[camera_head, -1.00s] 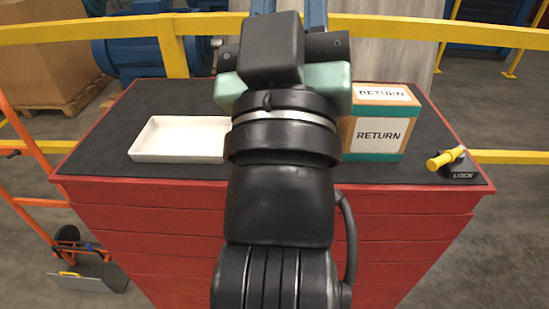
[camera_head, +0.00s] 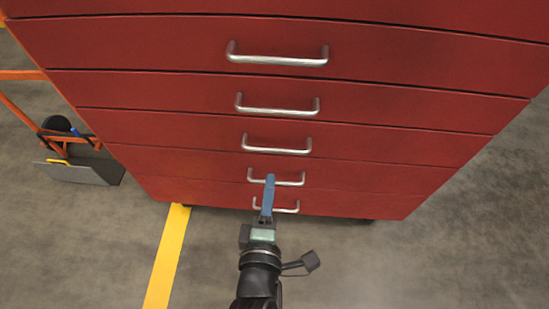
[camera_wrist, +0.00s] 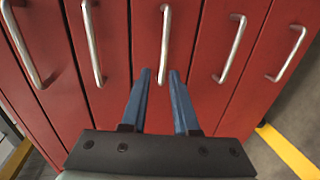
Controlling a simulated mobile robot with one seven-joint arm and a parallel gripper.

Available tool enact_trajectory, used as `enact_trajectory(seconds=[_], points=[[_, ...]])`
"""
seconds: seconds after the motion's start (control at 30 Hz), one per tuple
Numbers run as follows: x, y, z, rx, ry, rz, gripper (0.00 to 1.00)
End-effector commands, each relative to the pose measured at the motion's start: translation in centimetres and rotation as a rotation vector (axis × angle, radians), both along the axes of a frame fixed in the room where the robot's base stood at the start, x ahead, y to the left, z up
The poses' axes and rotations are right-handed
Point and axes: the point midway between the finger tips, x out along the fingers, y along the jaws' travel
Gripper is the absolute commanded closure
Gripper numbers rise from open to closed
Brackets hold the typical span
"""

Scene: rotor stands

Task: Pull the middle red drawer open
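The red cabinet shows several drawers, each with a silver bar handle, and all look shut. The middle red drawer (camera_head: 190,132) has its handle (camera_head: 277,148) at the centre of the row; the same handle (camera_wrist: 165,40) stands upright in the wrist view. My gripper (camera_head: 269,181) has blue fingers and is in front of the lower drawers in the head view. In the wrist view my gripper (camera_wrist: 160,73) is open and empty, its fingertips either side of the middle handle's lower part. I cannot tell how far they are from it in depth.
The neighbouring handles (camera_wrist: 92,45) and (camera_wrist: 231,48) lie on each side of the middle one in the wrist view. An orange hand truck (camera_head: 75,165) stands left of the cabinet. A yellow floor line (camera_head: 167,258) runs toward the cabinet. The grey floor in front is clear.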

Motion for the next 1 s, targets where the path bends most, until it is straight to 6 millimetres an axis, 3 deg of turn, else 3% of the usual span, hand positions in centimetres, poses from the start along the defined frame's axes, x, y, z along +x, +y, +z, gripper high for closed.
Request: enact_trajectory(seconds=[0.17, 0.7, 1.0], points=[[0.4, 0.1, -0.9, -0.019, 0.008, 0.007, 0.71], [9.1, 0.1, -2.8, -0.015, 0.006, 0.006, 0.71], [12.0, 0.1, -3.3, -0.014, 0.008, 0.006, 0.71]])
